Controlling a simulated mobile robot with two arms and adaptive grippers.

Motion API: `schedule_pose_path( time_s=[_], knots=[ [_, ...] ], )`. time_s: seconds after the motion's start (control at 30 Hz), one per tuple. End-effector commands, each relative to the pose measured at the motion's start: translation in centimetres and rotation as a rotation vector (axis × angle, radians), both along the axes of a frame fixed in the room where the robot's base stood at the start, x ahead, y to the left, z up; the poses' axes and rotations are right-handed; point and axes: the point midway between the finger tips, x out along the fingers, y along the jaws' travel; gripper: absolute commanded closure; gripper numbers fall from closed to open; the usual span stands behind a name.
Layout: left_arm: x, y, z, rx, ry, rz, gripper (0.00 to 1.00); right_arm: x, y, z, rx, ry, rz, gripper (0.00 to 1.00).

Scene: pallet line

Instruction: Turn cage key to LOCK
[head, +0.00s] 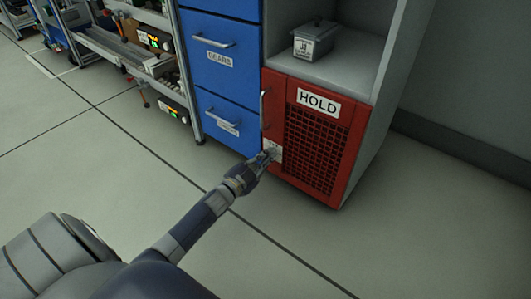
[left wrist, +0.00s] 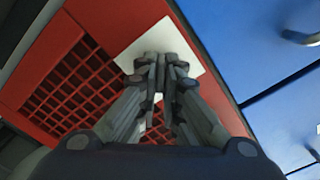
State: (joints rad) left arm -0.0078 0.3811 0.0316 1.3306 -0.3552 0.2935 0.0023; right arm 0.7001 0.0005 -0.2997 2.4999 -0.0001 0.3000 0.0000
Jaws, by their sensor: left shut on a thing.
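The red cage door (head: 281,100) with a mesh panel and a HOLD label is closed at the lower part of the grey cabinet. A white lock plate (head: 276,150) sits near the door's left edge, below the handle. My left gripper (head: 270,153) reaches this plate. In the left wrist view the fingers of my left gripper (left wrist: 162,62) are shut in front of the white plate (left wrist: 139,42). The key is hidden between the fingers, and I cannot read the lock markings. My right gripper is not in view.
Blue drawers (head: 222,65) stand directly left of the cage door. A door handle (head: 264,108) stands out just above the lock plate. A grey lidded box (head: 313,42) sits on the shelf above. The floor in front is clear.

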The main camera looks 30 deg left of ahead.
Motion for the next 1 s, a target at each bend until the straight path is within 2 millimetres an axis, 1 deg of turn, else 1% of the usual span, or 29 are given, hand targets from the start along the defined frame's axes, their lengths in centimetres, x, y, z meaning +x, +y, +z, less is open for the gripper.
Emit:
schedule_pose_path(
  time_s=[0.03, 0.2, 0.6, 0.8, 1.0],
  knots=[
    [0.0, -0.06, 0.15, 0.041, -0.003, 0.0, 1.0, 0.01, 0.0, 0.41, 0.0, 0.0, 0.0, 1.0],
    [0.01, -0.11, 0.04, 0.202, -0.016, 0.0, 1.0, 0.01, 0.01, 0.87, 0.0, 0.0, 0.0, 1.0],
    [0.02, -0.18, -0.18, 0.568, -0.046, -0.002, 1.0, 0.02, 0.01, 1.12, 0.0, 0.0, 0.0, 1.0],
    [0.0, -0.22, -0.26, 0.708, -0.057, -0.002, 1.0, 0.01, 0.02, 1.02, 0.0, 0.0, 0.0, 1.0],
    [0.0, -0.21, -0.29, 0.801, -0.064, -0.002, 1.0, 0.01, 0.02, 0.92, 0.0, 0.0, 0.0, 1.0]
  ],
)
